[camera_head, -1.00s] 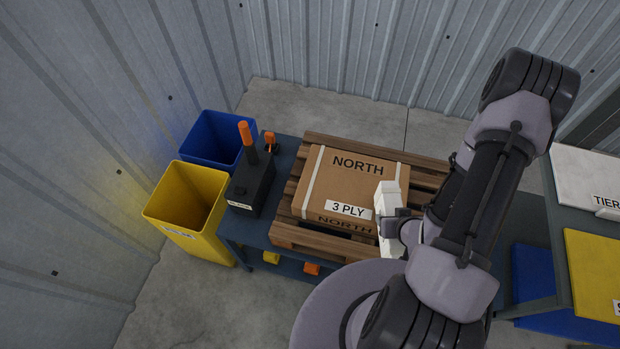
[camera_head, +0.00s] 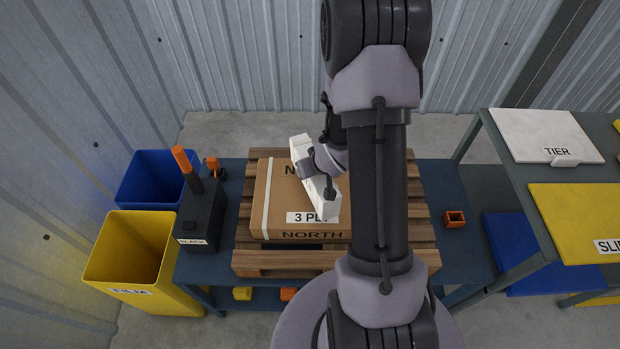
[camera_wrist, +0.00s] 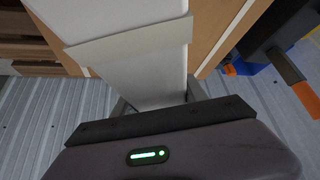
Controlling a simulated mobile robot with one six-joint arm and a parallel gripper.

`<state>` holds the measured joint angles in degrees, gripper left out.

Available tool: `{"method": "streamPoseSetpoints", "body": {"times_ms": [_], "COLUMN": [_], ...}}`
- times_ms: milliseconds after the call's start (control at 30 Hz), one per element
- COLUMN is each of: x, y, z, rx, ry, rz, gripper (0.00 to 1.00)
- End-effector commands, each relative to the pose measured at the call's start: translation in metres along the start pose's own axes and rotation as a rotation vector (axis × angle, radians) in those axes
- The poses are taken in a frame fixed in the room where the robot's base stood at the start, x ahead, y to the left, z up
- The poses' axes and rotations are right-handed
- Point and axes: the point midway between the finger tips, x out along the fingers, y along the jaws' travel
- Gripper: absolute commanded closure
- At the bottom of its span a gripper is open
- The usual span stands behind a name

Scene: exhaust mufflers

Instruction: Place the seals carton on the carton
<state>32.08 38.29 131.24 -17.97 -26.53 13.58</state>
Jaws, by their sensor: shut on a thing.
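The seals carton is a long white box (camera_head: 322,199), held by my gripper (camera_head: 320,165) over the brown carton. The brown carton (camera_head: 272,205), marked NORTH and 3 PLY, sits on a wooden pallet (camera_head: 285,260). The white box lies slantwise across the brown carton's right part; I cannot tell whether they touch. My arm hides the pallet's middle right. In the wrist view the white box (camera_wrist: 140,60) is between my jaws (camera_wrist: 155,103), with a pale band across it and the brown carton (camera_wrist: 222,20) behind. Its label is not readable.
A black SLACK box (camera_head: 202,215) with an orange-topped handle stands left of the pallet on the blue table (camera_head: 460,225). Yellow (camera_head: 130,255) and blue (camera_head: 155,180) bins stand further left. A rack with TIER (camera_head: 545,135) and yellow (camera_head: 590,220) sheets is at right.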

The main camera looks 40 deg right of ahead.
Motion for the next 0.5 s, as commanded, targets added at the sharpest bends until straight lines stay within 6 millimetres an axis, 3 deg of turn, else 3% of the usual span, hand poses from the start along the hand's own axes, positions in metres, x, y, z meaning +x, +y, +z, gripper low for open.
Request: {"method": "streamPoseSetpoints", "body": {"times_ms": [100,300,500], "x": [0.009,0.039,0.036], "y": [0.001,0.000,0.000], "z": [-0.006,0.012,0.010], "rx": [0.001,0.001,0.000], "ry": [0.000,-0.001,0.000], "rz": [0.000,0.000,0.001], "gripper": [1.00,1.00,1.00]}}
